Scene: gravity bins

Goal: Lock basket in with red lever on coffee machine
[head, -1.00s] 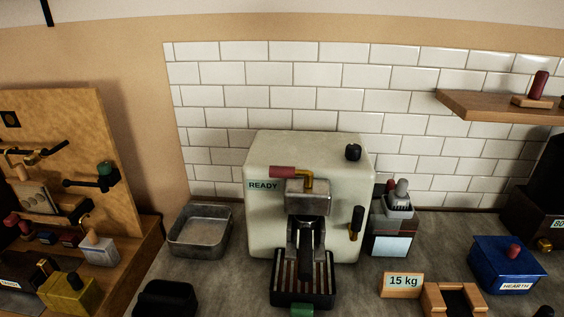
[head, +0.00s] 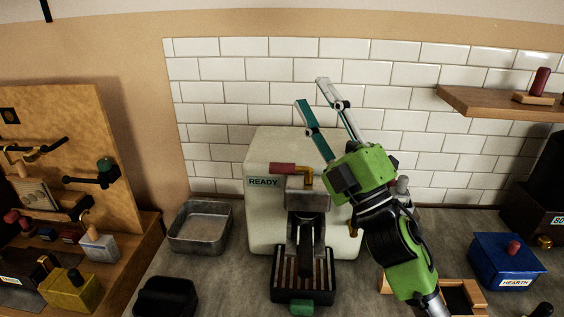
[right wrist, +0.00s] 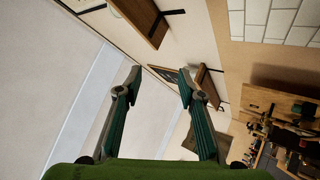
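The cream coffee machine (head: 265,215) stands on the counter against the tiled wall, with a "READY" label on its front. Its red lever (head: 283,169) sits on a brass arm at the upper front and points left. The basket's dark handle (head: 305,243) hangs below the metal group head (head: 307,200), pointing toward me. My right gripper (head: 316,92) is raised in front of the machine's right side, fingers pointing up and apart. In the right wrist view its fingers (right wrist: 158,82) are open with nothing between them. My left gripper is not in view.
A drip tray (head: 303,275) sits below the group head. A metal pan (head: 200,228) stands left of the machine, with a black container (head: 165,297) nearer me. A blue box (head: 507,262) stands right. A wooden shelf (head: 500,105) juts from the wall at upper right.

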